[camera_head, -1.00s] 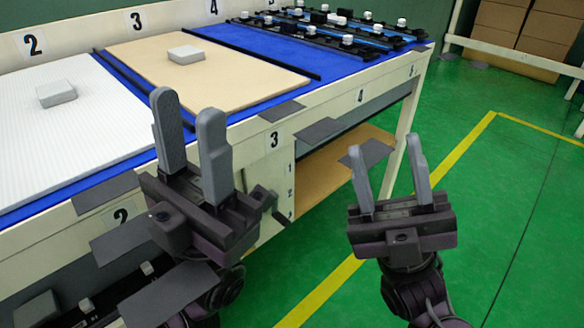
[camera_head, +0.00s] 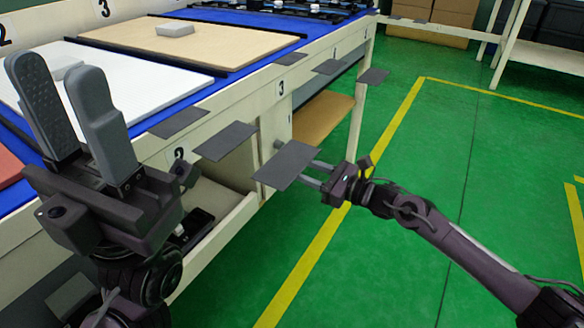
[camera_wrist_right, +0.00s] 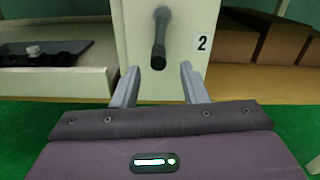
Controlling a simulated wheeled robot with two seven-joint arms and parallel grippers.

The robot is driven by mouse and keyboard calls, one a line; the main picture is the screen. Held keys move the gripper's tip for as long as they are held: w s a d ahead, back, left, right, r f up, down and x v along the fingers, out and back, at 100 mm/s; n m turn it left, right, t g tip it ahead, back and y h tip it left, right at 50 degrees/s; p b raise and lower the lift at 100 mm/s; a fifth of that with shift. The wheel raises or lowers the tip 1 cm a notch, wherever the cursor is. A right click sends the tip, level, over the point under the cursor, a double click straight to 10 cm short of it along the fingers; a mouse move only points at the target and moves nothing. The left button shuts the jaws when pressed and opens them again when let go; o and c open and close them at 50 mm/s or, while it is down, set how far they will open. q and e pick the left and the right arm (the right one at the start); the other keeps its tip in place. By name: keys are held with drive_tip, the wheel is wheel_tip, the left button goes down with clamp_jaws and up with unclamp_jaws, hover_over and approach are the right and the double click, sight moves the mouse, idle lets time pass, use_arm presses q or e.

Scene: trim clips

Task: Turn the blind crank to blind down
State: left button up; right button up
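A dark crank (camera_wrist_right: 160,38) hangs on a pale post marked 2 in the right wrist view, its handle pointing down. In the head view only a small dark knob (camera_head: 279,145), perhaps part of this crank, shows beside a grey plate. My right gripper (camera_wrist_right: 158,68) is open. The handle's lower end lies between its fingertips in the picture; I cannot tell whether they touch it. In the head view the right gripper (camera_head: 312,172) points left at the bench, its tips partly hidden by the plate. My left gripper (camera_head: 62,75) is open and empty at the left. No blind is identifiable.
Several thin grey plates (camera_head: 288,164) jut from the bench front (camera_head: 245,105) near my right gripper. The bench top holds a white panel (camera_head: 150,95) and a tan board (camera_head: 190,50). The green floor (camera_head: 480,160) on the right is open.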

sight(292, 166)
drive_tip(key=b+x, duration=0.1)
drive_tip(key=x, duration=0.4)
drive_tip(key=shift+w+a, duration=0.15)
drive_tip(key=shift+a, duration=0.1)
clamp_jaws()
